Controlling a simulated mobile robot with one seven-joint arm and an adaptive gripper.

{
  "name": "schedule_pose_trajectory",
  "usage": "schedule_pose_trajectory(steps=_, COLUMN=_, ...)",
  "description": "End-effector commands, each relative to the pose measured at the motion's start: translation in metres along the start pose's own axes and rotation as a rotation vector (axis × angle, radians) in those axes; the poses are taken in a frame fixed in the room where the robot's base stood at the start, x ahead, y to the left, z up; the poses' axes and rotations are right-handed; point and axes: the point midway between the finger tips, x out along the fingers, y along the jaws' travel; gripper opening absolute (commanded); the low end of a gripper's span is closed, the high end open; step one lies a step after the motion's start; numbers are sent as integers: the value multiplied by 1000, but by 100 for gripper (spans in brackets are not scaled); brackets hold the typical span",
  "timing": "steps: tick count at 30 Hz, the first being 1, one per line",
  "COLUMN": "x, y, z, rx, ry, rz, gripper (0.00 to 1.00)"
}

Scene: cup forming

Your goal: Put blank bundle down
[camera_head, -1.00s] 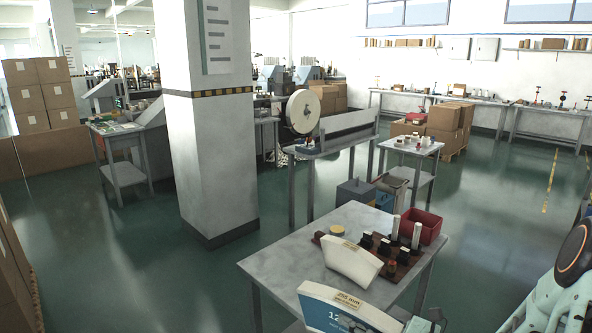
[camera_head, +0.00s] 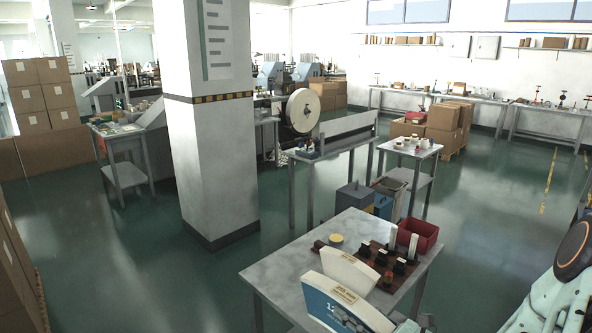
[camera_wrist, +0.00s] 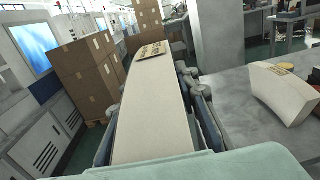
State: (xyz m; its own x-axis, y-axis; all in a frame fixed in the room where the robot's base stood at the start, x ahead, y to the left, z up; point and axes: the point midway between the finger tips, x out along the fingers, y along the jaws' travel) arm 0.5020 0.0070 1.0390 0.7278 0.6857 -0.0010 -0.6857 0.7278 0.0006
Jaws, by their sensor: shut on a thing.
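My gripper (camera_wrist: 156,103) is shut on a blank bundle, a long pale stack with a printed tag at its far end, seen in the wrist view (camera_wrist: 150,122). In the head view this bundle (camera_head: 335,306) shows a blue printed side and overlaps the near part of the grey table (camera_head: 282,262). Whether it touches the table cannot be told. A second pale bundle (camera_head: 347,267) stands on the table just behind it; it also shows at the right in the wrist view (camera_wrist: 282,92). My gripper is mostly hidden behind the bundle in the head view.
A brown tray with black blocks and pale upright cylinders (camera_head: 414,246) stands at the table's right side. A red bin (camera_head: 424,233) sits at the back right corner. A yellow round piece (camera_head: 336,239) lies at the back. The table's left part is bare.

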Motion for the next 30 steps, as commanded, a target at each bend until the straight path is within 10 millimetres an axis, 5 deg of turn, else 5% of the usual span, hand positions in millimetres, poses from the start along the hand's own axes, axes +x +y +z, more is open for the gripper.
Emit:
schedule_pose_trajectory(steps=12, x=-7, y=0, z=-6, rx=1, ry=-6, rz=-243, gripper=0)
schedule_pose_trajectory(steps=30, x=-8, y=0, z=-7, rx=-3, ry=-6, rz=-255, gripper=0)
